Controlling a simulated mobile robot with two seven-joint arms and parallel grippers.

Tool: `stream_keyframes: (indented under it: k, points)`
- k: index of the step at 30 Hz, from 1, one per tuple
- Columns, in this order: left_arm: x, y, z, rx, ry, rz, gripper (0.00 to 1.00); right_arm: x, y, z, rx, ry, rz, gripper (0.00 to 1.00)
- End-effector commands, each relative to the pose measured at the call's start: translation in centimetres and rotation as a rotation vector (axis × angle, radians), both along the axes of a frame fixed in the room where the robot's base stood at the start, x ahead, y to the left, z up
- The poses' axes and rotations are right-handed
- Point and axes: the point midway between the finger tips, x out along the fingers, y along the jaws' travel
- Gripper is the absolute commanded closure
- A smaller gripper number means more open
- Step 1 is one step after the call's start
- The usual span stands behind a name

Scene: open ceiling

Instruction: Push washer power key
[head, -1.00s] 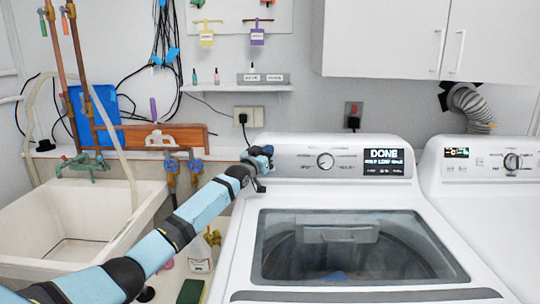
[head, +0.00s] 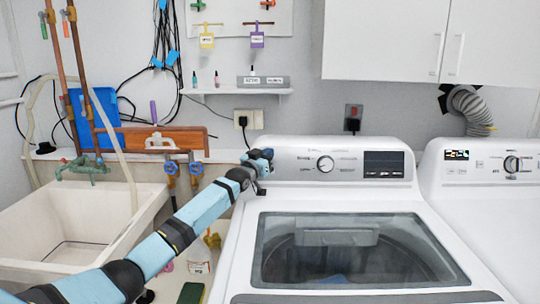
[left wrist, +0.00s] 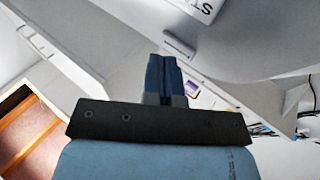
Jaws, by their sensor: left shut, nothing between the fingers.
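The washer (head: 440,262) is a white top-loader with a glass lid. Its raised control panel (head: 285,162) carries a knob (head: 325,163), small printed keys and a display (head: 384,164) that is dark. My left gripper (head: 262,158) is at the left end of this panel, seen small, and its tips hide that end. I cannot tell whether it touches the panel or which key lies behind it. In the left wrist view the two blue fingers (left wrist: 165,76) are together and empty. My right gripper is not in view.
A utility sink (head: 75,225) with pipes is at the left. A shelf (head: 240,91) and cabinets (head: 400,40) are above.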

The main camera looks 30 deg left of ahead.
Motion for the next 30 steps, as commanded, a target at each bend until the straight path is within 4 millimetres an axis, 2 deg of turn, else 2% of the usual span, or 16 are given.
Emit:
stream_keyframes:
  k: [6,18,24,30]
  points:
    - [-0.6,-0.4,0.5,-0.002,0.0,0.0,1.0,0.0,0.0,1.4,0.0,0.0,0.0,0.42]
    - [-0.7,-0.5,0.5,-0.001,0.0,0.0,1.0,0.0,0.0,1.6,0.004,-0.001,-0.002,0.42]
    - [-2.4,-1.6,1.6,-0.002,0.001,-0.003,1.0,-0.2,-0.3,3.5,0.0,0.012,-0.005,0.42]
    - [-4.0,-2.5,2.2,-0.003,0.001,-0.002,1.0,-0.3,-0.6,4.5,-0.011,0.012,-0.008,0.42]
